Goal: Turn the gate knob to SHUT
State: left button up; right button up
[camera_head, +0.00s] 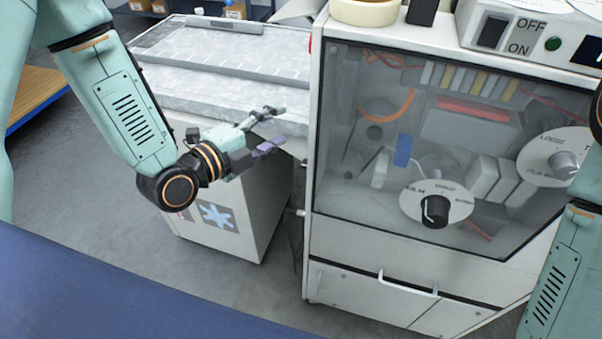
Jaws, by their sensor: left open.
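Two round white dials sit on the clear front panel of the white machine (325,255). The lower dial has a black knob (436,210). The upper right dial has a grey knob (563,164), and a label above it seems to read LOOSE. The other dial lettering is too small to read surely, and I cannot make out the word SHUT or tell which is the gate knob. My left gripper (270,130) is open and empty, left of the machine and well apart from both knobs. My right arm shows at the right edge; its gripper is out of view.
A grey-topped bench (215,85) over a white cabinet (230,215) stands left of the machine. The machine has a drawer handle (407,285) low down and an ON/OFF switch (493,30) on top. A tape roll (365,10) lies on top. Grey floor is clear in front.

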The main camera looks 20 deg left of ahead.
pick_arm(q)
jog(key=b, duration=0.8)
send_near(303, 165)
jog(key=w+d+r, duration=0.1)
jog(key=w+r, duration=0.3)
notch_tip(303, 165, down, 4)
jog(key=s+b, duration=0.2)
jog(key=b, duration=0.3)
jog(key=b+x, duration=0.1)
jog(key=x, duration=0.3)
jog(key=f+b+x, duration=0.1)
jog(key=x, duration=0.2)
jog(key=shift+w+a+f, duration=0.1)
jog(key=shift+w+f, duration=0.15)
jog(key=shift+w, duration=0.1)
jog(key=shift+w+f, duration=0.1)
jog(key=shift+w, duration=0.3)
jog(key=shift+r, duration=0.2)
jog(key=shift+w+d+f, duration=0.1)
jog(key=shift+w+d, duration=0.05)
jog(key=shift+d, duration=0.05)
jog(key=c, duration=0.3)
jog(key=shift+a, duration=0.1)
jog(key=c, duration=0.3)
grip_shut()
pick_arm(e)
notch_tip(303, 165, down, 17)
jog(key=shift+w+d, duration=0.15)
jog(key=shift+w, duration=0.15)
